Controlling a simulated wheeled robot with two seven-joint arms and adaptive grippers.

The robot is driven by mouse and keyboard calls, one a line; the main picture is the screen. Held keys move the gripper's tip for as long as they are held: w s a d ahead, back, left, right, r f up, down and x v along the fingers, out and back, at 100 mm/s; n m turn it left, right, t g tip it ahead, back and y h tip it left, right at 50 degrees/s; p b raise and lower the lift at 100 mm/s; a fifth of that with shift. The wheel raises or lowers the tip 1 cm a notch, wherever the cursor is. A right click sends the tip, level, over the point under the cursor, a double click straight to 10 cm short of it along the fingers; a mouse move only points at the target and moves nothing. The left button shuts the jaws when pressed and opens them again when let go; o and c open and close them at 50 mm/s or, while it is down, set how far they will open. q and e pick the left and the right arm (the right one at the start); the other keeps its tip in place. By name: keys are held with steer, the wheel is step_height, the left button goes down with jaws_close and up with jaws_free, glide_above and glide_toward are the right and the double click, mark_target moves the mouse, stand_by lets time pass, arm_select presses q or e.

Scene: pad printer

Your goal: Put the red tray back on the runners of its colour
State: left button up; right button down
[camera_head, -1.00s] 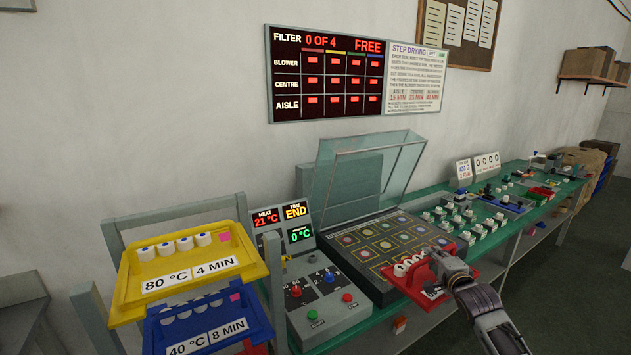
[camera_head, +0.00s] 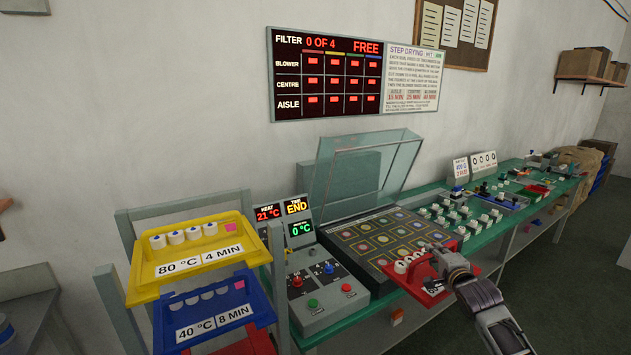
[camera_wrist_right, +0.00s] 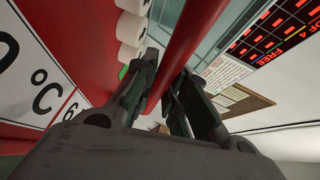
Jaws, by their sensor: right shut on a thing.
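The red tray (camera_head: 412,275) carries several white cylindrical pieces (camera_head: 401,266) and a white label. It is at the front edge of the drying unit, in the middle right of the head view. My right gripper (camera_head: 440,252) is shut on the tray's red handle bar; the bar (camera_wrist_right: 190,45) passes between the fingers in the right wrist view. A rack at the left holds a yellow tray (camera_head: 143,271) and below it a blue tray (camera_head: 166,329). A red part (camera_head: 250,343) shows low in the rack, mostly hidden. My left gripper is not in view.
The drying unit (camera_head: 350,266) has its clear lid (camera_head: 400,165) raised. A control box (camera_head: 330,316) with displays stands between rack and unit. The green bench (camera_head: 480,232) to the right holds several small white parts and fixtures. Grey floor is free at the right.

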steer(key=shift+w+r, duration=0.1)
steer(key=shift+r, duration=0.4)
steer(key=a+r, duration=0.1)
steer(key=r, duration=0.1)
steer(key=s+a+r, duration=0.1)
steer(key=r, duration=0.1)
steer(key=a+r, duration=0.1)
steer(key=r, duration=0.2)
steer(key=shift+s+a, duration=0.15)
steer(key=shift+s, duration=0.25)
glide_above(416, 263)
steer(key=s+a+f, duration=0.3)
steer(key=s+f, duration=0.5)
steer(key=f, duration=0.5)
steer(key=s+a+f, duration=0.3)
steer(key=s+f, duration=0.6)
steer(key=f, duration=0.4)
steer(key=shift+a, duration=0.15)
stand_by(0.9)
